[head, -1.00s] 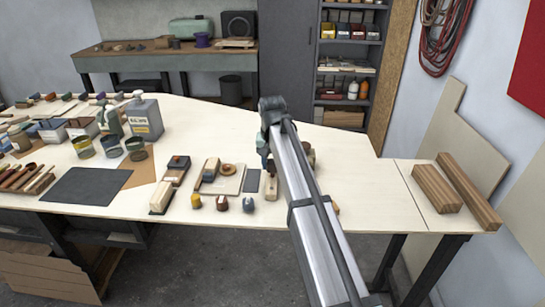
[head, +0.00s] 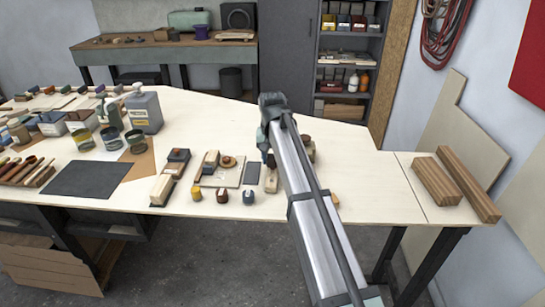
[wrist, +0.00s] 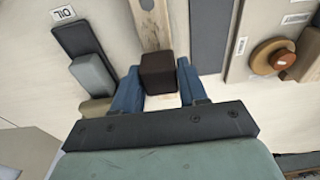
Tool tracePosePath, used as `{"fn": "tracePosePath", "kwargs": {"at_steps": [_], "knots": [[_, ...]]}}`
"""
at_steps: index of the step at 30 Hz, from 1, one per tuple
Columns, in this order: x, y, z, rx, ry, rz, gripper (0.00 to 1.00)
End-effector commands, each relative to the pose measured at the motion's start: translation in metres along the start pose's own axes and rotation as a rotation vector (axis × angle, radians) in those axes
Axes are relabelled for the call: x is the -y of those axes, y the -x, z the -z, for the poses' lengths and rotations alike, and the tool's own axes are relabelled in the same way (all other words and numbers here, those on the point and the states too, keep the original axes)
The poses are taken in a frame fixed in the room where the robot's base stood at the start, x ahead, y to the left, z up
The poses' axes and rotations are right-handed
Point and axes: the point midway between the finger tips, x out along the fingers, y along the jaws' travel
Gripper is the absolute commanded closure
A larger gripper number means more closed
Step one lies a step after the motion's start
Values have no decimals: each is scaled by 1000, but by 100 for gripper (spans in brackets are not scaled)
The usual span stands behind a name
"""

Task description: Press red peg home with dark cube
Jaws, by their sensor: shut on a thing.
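My gripper (wrist: 158,68) has its two blue fingers on either side of the dark cube (wrist: 158,76) in the wrist view and is shut on it. The cube is over a pale wooden strip (wrist: 148,32) with a dark hole near the top edge. I cannot tell whether the cube touches the wood. The red peg is not visible; the cube or my gripper may hide it. In the head view my arm covers most of the gripper, and the wooden strip's near end (head: 271,181) shows beside it.
Left of the gripper in the wrist view lie a dark block (wrist: 80,38) and a grey block (wrist: 93,75). At right are a grey strip (wrist: 208,35) and a round brown piece (wrist: 272,56).

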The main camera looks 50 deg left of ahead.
Motion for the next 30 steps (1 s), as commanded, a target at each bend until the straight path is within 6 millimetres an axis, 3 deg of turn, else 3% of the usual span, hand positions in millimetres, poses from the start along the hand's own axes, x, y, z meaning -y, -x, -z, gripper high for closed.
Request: {"fn": "tracePosePath", "kwargs": {"at_steps": [30], "knots": [[0,-10,-2,1,0,0,82]]}}
